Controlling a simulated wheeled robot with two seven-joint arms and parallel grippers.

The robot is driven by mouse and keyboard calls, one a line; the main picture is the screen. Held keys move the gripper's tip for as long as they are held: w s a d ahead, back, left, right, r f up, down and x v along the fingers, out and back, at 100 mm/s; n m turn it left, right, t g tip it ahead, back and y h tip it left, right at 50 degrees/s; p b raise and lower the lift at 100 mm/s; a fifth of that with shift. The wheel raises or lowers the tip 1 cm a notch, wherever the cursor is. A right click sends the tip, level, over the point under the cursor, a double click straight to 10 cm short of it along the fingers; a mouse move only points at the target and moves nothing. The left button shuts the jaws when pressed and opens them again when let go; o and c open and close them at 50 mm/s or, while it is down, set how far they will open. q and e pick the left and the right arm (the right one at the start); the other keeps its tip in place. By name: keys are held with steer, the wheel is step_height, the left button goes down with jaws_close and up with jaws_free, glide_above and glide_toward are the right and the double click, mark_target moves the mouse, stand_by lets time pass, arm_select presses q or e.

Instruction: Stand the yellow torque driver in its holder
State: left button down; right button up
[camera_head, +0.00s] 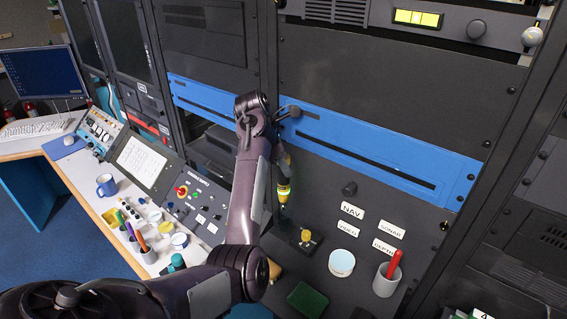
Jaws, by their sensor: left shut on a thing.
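The yellow torque driver (284,189) hangs roughly upright in front of the dark rack, right of my left forearm. It shows a yellow section with a dark lower end. My left gripper (282,160) is shut on its upper part and partly hidden by my arm. Below the driver is a dark block with a yellow knob-like piece (306,237); I cannot tell whether this is the holder. The driver's lower end appears apart from the block. My right gripper is not in view.
A dark green pad (307,299) lies in front. Label plates (352,211) are behind.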

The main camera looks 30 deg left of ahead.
mark_target(283, 187)
arm_select(q)
steer(key=shift+f, duration=0.15)
stand_by(0.4)
steer(key=shift+f, duration=1.35)
steer(key=shift+f, duration=1.6)
steer(key=shift+f, duration=1.15)
